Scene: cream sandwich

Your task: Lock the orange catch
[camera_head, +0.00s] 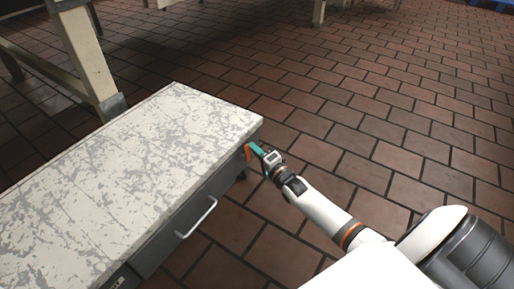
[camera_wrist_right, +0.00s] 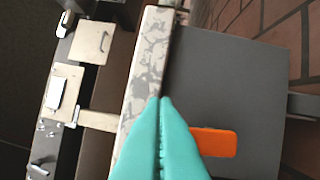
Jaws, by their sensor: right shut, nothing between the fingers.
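The orange catch (camera_wrist_right: 215,142) is a flat rounded orange piece on the grey side face of the cabinet, just right of my fingers in the right wrist view. My right gripper (camera_head: 257,148) has teal fingers and is at that corner, close beside the catch. In the right wrist view the right gripper (camera_wrist_right: 166,100) is shut, with its fingertips together and empty. I cannot tell whether it touches the catch. My left gripper is not in view.
The cabinet's white scratched top (camera_head: 130,165) is bare. A drawer with a metal handle (camera_head: 197,217) is on its front side. A table leg (camera_head: 88,55) stands behind. The brick tile floor (camera_head: 380,120) to the right is open.

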